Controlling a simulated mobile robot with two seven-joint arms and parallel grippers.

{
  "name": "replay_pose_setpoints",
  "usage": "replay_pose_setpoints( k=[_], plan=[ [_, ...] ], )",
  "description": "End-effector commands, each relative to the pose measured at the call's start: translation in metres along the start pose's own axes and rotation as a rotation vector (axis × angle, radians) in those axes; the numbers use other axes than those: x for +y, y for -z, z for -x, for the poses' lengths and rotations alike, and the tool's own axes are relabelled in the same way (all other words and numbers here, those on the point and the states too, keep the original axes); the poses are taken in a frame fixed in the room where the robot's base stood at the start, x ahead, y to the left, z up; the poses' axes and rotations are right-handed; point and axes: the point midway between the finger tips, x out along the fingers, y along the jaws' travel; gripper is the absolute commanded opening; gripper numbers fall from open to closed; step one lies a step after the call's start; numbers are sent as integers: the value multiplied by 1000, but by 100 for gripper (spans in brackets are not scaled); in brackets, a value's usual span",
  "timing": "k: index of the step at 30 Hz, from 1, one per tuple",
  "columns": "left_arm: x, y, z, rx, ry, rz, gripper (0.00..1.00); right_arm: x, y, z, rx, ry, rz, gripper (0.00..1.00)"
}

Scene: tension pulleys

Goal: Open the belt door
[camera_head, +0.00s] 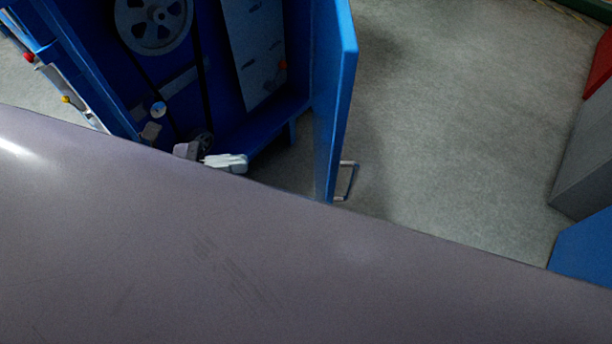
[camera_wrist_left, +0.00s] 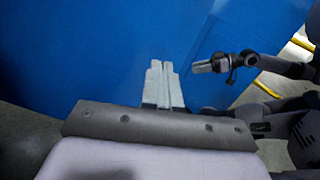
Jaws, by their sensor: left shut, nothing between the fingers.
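The belt door (camera_head: 336,95) is a blue panel in the head view. It stands swung out from the blue machine cabinet, whose inside shows. Its metal handle (camera_head: 348,181) is on the outer face, low and to the right. My left gripper (camera_head: 226,162) is to the left of the door, on its inner side, shut and empty. In the left wrist view its pale fingers (camera_wrist_left: 165,84) are together in front of a wide blue surface (camera_wrist_left: 75,45); I cannot tell if they touch it. My right gripper (camera_wrist_left: 203,68) shows there too, but its jaws are too small to judge.
A large grey-purple part of my own arm covers the lower head view. Inside the cabinet are a wheel (camera_head: 153,22) and a dark belt (camera_head: 203,85). Bare grey floor (camera_head: 450,120) lies right of the door. A grey block (camera_head: 590,155) stands at the right edge.

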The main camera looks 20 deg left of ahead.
Motion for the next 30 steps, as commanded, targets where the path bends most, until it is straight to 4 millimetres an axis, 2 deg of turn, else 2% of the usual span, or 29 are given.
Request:
replay_pose_setpoints(
  k=[1,4,8,11,24,30],
  plan=[
    [0,6,4,19,34,-64,0,0,-4,-4,1,1,1,43],
    [-3,9,7,37,77,-138,0,1,-6,-4,-2,2,2,43],
    [-5,8,-1,40,91,-164,0,1,-5,-4,-3,2,3,43],
    [-6,7,-16,37,91,-163,0,1,-3,-2,-3,2,2,43],
    [-14,11,-106,37,87,-158,0,-1,6,4,1,2,-3,43],
    [-15,14,-126,39,86,-157,0,-1,8,5,2,2,-6,43]
  ],
)
